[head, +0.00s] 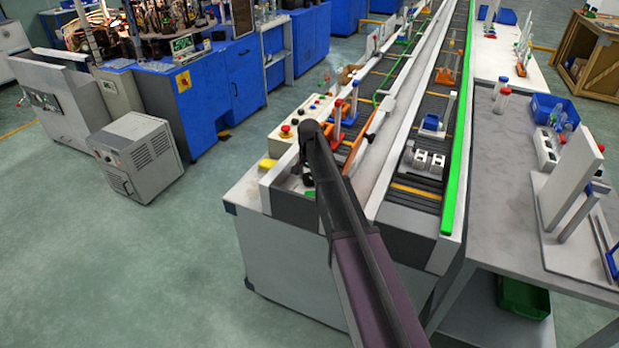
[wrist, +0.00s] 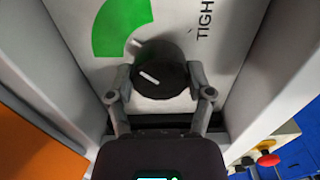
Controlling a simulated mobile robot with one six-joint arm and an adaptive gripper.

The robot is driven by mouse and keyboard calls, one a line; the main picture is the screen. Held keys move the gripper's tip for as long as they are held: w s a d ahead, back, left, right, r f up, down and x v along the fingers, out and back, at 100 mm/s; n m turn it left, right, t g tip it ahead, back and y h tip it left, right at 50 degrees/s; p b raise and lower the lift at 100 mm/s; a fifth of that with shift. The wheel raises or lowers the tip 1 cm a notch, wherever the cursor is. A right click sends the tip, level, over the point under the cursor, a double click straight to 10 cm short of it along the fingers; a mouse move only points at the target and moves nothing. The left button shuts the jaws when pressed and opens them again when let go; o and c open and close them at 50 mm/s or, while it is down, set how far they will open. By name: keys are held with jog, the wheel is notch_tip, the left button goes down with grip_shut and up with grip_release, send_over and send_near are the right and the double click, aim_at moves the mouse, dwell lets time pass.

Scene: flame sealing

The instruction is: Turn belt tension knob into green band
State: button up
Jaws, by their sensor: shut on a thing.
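In the wrist view, a round black knob (wrist: 172,84) with a white pointer line stands out from a pale panel (wrist: 215,62). My gripper (wrist: 160,81) is shut on it, one finger on each side. A green band (wrist: 122,24) curves on the panel up and left of the knob. A second short white mark shows on the dark part behind the knob's face, toward the band. Whether the pointer lies within the band I cannot tell. Printed letters "TIGH" run sideways at the right. In the head view, my arm hides the knob.
In the head view, a conveyor (head: 400,190) runs away from me, with white rails and fixtures. A control box (head: 310,115) with a red button (head: 286,129) stands left of my arm. A grey bench (head: 510,180) is at the right.

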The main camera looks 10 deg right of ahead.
jog(key=shift+s+d, duration=0.1)
jog(key=shift+d, duration=0.05)
jog(key=o, duration=1.1)
jog(key=shift+o, duration=0.2)
jog(key=shift+n, duration=0.5)
